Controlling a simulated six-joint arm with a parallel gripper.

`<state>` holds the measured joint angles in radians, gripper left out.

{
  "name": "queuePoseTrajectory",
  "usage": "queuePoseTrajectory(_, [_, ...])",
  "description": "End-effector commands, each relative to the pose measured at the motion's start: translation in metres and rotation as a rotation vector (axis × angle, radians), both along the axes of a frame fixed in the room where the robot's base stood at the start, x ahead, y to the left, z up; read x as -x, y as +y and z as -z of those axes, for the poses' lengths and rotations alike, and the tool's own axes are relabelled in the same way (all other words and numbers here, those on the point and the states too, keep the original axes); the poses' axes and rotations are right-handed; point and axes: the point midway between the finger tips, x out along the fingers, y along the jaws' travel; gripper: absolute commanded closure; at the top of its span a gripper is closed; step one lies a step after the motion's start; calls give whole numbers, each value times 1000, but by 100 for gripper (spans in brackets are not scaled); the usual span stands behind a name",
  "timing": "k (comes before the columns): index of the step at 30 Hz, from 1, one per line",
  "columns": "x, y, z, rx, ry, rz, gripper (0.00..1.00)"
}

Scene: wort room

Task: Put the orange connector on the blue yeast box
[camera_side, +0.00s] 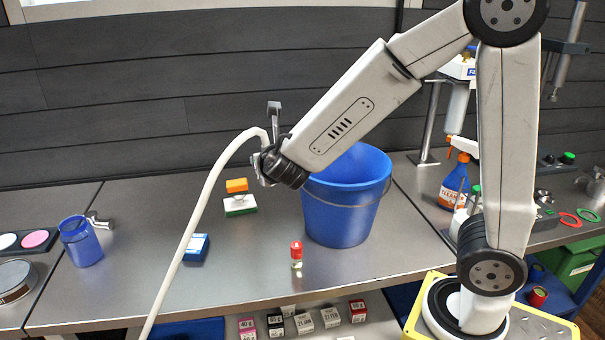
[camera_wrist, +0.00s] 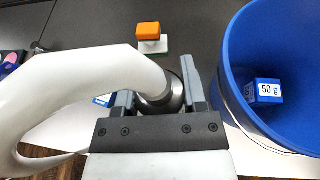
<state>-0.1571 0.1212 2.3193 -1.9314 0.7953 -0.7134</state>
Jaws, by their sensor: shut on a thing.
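The orange connector looks like the orange block (camera_side: 237,185) at the back of the bench, resting on or just behind a white-and-green box (camera_side: 240,205). The wrist view also shows the orange block (camera_wrist: 148,30). A blue box with a white label (camera_side: 195,248) lies on the bench to the front left. Another blue box marked 50 g (camera_wrist: 265,91) sits inside the blue bucket (camera_side: 342,215); I cannot tell which is the yeast box. My gripper (camera_wrist: 158,88) is shut on the metal end of a white hose (camera_wrist: 100,70), held above the bench left of the bucket.
A small red-capped vial (camera_side: 297,254) stands in front of the bucket. A blue jar (camera_side: 80,241) stands at the left. The hose (camera_side: 192,225) hangs down across the bench front. Small labelled boxes (camera_side: 304,322) stand on a lower shelf. Bench between jar and blue box is clear.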

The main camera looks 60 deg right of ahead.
Motion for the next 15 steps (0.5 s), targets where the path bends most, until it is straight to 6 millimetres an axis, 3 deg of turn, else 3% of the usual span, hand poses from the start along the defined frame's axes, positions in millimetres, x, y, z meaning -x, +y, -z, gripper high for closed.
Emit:
queuePoseTrajectory(6, [-23,53,31,-3,7,-151,100])
queuePoseTrajectory(15, [-33,90,51,-8,7,-248,100])
